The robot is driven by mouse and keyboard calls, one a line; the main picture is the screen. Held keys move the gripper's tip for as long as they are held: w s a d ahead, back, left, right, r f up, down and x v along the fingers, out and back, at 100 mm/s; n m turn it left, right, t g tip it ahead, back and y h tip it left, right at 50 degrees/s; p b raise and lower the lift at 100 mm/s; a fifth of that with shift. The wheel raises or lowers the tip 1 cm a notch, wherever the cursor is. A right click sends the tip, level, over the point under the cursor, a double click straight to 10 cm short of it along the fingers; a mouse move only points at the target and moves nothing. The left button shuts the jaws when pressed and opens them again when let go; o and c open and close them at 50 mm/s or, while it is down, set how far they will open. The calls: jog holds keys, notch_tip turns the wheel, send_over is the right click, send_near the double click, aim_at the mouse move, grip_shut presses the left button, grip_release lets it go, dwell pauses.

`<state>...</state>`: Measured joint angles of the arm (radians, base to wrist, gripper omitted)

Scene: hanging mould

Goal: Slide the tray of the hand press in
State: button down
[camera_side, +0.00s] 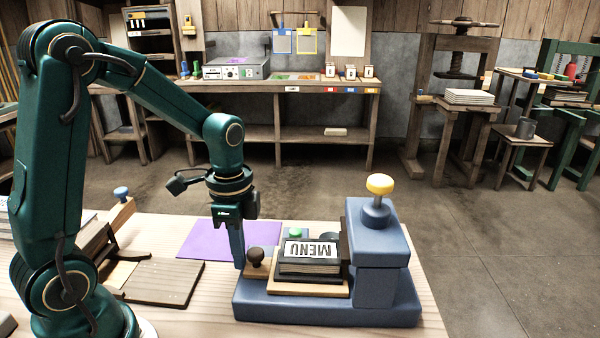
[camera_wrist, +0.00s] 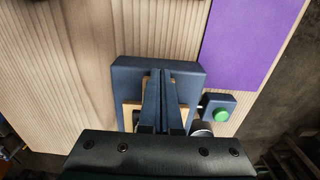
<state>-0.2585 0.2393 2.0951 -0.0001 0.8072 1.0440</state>
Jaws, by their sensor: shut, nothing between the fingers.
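The blue hand press (camera_side: 375,245) stands on the table with a yellow-topped knob (camera_side: 380,184) above its column. Its wooden tray (camera_side: 310,287) lies on the blue base, mostly out in front of the column. The tray bears a dark block with a MENU plate (camera_side: 310,250). A dark round handle knob (camera_side: 256,257) sits at the tray's left end. My gripper (camera_side: 239,264) is shut and empty, pointing down just left of the knob; whether it touches is unclear. In the wrist view the shut fingers (camera_wrist: 160,75) hide much of the tray and the knob.
A green button (camera_wrist: 222,114) on a small blue box sits beside the press; it also shows in the side view (camera_side: 295,232). A purple sheet (camera_side: 215,239) lies flat behind. A wooden board (camera_side: 165,283) lies left of the press. The table is bare in front of it.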

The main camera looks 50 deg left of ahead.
aim_at(295, 250)
jog(key=shift+w+d, duration=3.4)
jog(key=shift+r, duration=1.5)
jog(key=shift+s+a, duration=1.15)
notch_tip(295, 250, up, 9)
